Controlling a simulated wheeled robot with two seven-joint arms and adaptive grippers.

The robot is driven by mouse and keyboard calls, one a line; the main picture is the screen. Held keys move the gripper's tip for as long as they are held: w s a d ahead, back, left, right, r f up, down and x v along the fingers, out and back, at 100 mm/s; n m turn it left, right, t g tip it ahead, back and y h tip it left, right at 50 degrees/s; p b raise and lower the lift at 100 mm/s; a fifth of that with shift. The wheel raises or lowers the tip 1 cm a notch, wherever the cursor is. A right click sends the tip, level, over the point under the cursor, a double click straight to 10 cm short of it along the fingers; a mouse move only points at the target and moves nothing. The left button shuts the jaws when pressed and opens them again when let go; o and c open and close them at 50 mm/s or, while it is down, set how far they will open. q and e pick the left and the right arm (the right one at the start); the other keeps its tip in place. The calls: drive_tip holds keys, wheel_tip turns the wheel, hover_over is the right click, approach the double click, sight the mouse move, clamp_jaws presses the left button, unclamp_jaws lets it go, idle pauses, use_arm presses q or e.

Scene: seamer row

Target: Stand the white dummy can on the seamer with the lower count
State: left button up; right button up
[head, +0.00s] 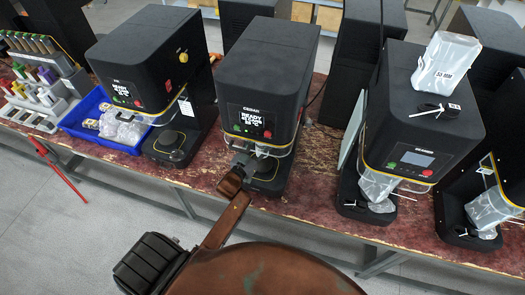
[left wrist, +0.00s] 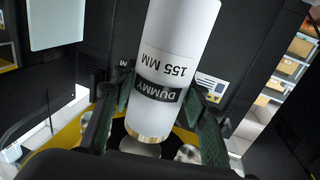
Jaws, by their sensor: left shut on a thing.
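The white dummy can (left wrist: 176,60) is upright between the fingers of my left gripper (left wrist: 155,112), with a black "DUMMY" band, "155 MM" lettering and a gold-coloured lower rim. The gripper is shut on it. A grey round plate shows just below the can; I cannot tell whether they touch. In the head view my left gripper (head: 240,172) reaches into the front of the CEDAR seamer (head: 262,75), where the can is mostly hidden. Its screen reads READY with a count too small to read surely. Another seamer (head: 140,65) stands left, also showing READY. My right gripper is out of view.
A seamer with a grey screen (head: 422,120) stands right, bagged at its front, with a clear bag marked 55 MM (head: 445,62) on top. A blue tray (head: 85,120) and a rack of coloured tools (head: 38,95) are at left. The red bench (head: 315,185) has a clear patch right of CEDAR.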

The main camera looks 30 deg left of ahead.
sight(259, 155)
use_arm(q)
wheel_tip(259, 155, down, 2)
drive_tip(key=shift+s+f, duration=0.1)
drive_tip(key=shift+s, duration=0.05)
drive_tip(key=shift+d+f, duration=0.1)
drive_tip(key=shift+f, duration=0.35)
wheel_tip(259, 155, down, 3)
drive_tip(key=shift+f, duration=0.35)
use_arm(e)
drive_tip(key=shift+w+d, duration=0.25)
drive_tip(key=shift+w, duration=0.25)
use_arm(q)
drive_tip(key=shift+f, duration=0.1)
drive_tip(key=o, duration=1.3)
